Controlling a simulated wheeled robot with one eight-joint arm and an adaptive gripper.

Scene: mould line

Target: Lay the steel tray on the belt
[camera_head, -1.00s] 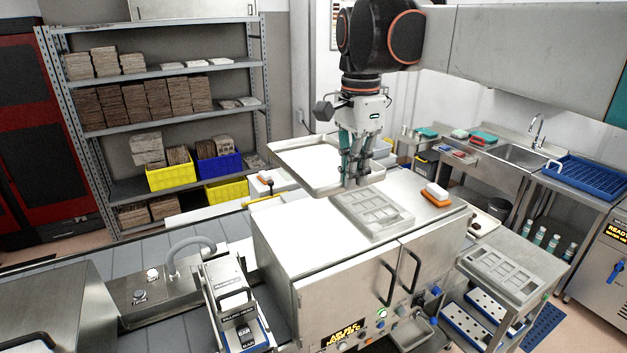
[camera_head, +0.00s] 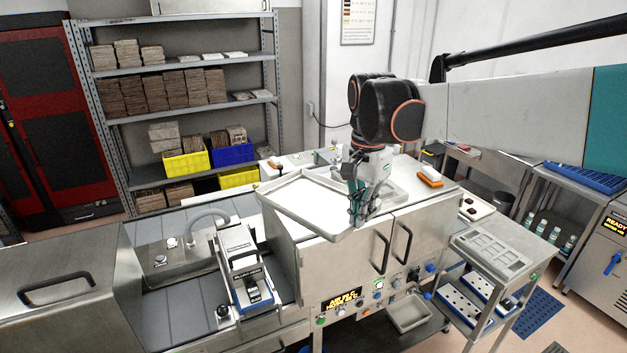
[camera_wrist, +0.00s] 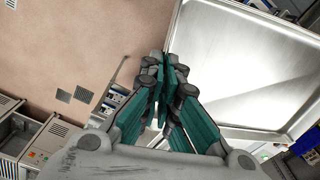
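The steel tray (camera_head: 308,203) is a shallow, bright rectangular pan with a raised rim. It is held roughly level over the top of the steel cabinet, and its left corner reaches towards the belt. My gripper (camera_head: 357,212) is shut on the tray's rim at its right end. In the wrist view the tray (camera_wrist: 250,70) fills the right side, and my gripper (camera_wrist: 168,80) has its teal fingers close together at the tray's edge. The belt (camera_head: 185,312) is a grey slatted surface at the left; the part behind the tray is hidden.
On the belt line stand a control box with a curved grey hose (camera_head: 205,218) and a black-and-white device (camera_head: 243,265). The steel cabinet (camera_head: 335,270) has door handles on its front. An orange-and-white block (camera_head: 430,176) sits on its top. A shelf rack (camera_head: 195,115) stands behind.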

